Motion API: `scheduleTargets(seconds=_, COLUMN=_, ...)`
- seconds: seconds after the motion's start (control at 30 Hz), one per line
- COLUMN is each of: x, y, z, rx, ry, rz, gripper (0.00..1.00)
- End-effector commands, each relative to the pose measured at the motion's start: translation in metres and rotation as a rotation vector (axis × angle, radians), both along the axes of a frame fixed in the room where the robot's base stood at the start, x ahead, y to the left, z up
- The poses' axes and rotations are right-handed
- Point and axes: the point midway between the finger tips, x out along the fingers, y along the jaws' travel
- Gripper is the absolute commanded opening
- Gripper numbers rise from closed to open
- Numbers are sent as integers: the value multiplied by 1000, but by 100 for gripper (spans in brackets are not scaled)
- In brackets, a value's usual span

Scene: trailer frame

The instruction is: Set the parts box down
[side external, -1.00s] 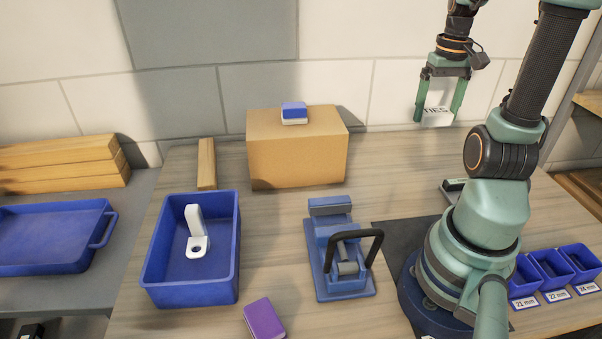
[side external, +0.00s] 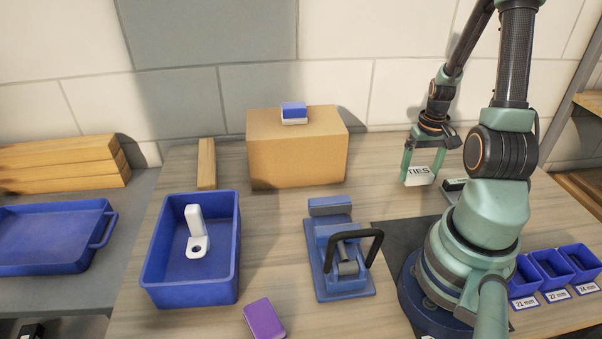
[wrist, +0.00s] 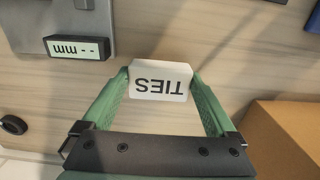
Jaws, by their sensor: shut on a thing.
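The parts box is a small white box marked "TIES" (side external: 418,176). It also shows in the wrist view (wrist: 160,82), between my fingers. My gripper (side external: 422,172) is shut on it, one green finger on each side. In the side view it hangs low at the right of the cardboard box, near the wooden bench top (side external: 285,215). I cannot tell whether the box touches the bench.
A cardboard box (side external: 297,150) with a blue and white block (side external: 294,113) on top stands left of my gripper. A blue clamp fixture (side external: 342,262), a blue bin (side external: 190,290) and a purple block (side external: 264,318) lie farther left. A grey display device (wrist: 78,48) is close by.

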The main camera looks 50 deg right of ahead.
Motion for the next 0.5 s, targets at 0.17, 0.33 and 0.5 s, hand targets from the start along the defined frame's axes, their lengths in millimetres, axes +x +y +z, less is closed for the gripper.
scheduleTargets(seconds=0.17, x=0, y=1, z=-18, rx=3, ry=1, rz=0, gripper=37)
scheduleTargets(seconds=0.33, x=0, y=0, z=-19, rx=-1, ry=-1, rz=0, gripper=37)
scheduleTargets(seconds=0.5, x=0, y=0, z=-20, rx=0, ry=0, rz=0, gripper=37)
